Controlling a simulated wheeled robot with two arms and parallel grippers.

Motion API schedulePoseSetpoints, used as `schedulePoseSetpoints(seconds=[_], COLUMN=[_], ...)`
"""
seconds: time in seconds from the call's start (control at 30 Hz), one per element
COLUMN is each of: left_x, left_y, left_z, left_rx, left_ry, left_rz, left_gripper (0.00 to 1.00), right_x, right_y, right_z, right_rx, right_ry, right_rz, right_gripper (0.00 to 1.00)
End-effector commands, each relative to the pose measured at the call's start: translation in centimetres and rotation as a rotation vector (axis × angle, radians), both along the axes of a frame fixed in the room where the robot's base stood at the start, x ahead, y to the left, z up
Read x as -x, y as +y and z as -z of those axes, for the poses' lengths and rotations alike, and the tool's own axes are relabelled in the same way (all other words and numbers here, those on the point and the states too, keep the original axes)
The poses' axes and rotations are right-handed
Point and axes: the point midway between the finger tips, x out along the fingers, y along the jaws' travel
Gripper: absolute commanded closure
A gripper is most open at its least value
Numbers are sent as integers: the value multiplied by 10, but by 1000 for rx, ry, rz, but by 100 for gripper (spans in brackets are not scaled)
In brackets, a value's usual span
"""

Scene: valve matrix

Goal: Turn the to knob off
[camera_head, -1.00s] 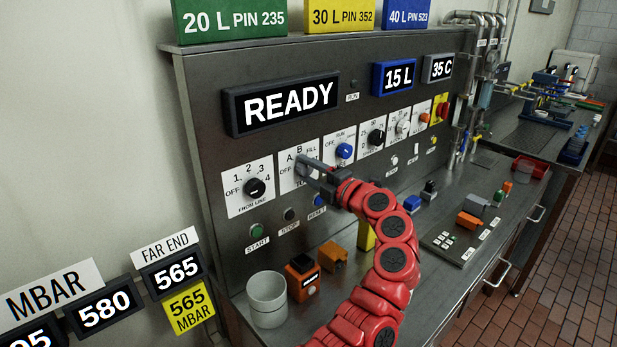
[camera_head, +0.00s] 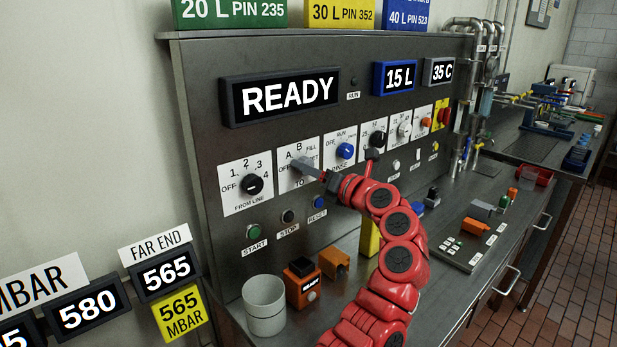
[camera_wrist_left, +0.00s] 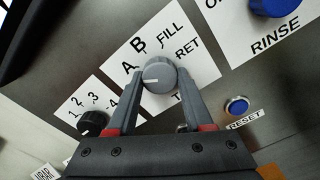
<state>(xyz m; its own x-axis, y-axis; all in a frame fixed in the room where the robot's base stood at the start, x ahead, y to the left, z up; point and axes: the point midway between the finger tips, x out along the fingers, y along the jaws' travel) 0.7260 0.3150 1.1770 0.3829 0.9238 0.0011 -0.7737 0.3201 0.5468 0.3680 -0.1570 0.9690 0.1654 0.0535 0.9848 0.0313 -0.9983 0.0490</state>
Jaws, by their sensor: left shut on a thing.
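The TO knob is round and grey, on a white label plate (camera_head: 306,150) marked A, B, FILL and RET. In the left wrist view the knob (camera_wrist_left: 159,74) sits between the two grey fingers of my left gripper (camera_wrist_left: 160,95), which is shut on it. A short white mark on the knob faces left in that view, below the letter A. The left finger covers that side of the plate, so the OFF word does not show there. In the head view my left gripper (camera_head: 303,167) reaches the plate from the right and mostly hides the knob. My right gripper is not in view.
The FROM LINE knob (camera_head: 252,184) is left of it and the blue RINSE knob (camera_head: 345,151) right. START (camera_head: 253,232), STOP (camera_head: 287,216) and RESET (camera_head: 319,202) buttons sit below. A grey cup (camera_head: 265,312) and orange box (camera_head: 301,288) stand on the bench. The display (camera_head: 287,96) reads READY.

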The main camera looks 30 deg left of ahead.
Motion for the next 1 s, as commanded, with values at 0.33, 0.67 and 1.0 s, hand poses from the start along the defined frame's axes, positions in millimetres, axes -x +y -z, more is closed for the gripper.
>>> schedulePoseSetpoints(seconds=[0.33,0.67,1.0], left_x=[-1,-2,-2], left_y=[-1,-1,-1], left_z=[6,6,5], left_rx=[123,202,232], left_ry=[-283,-469,-540], left_rz=[-1,-2,-2], left_gripper=[100,100,100], right_x=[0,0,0], right_y=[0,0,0], right_z=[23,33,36], right_rx=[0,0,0], right_ry=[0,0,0], right_rz=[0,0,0], right_gripper=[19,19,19])
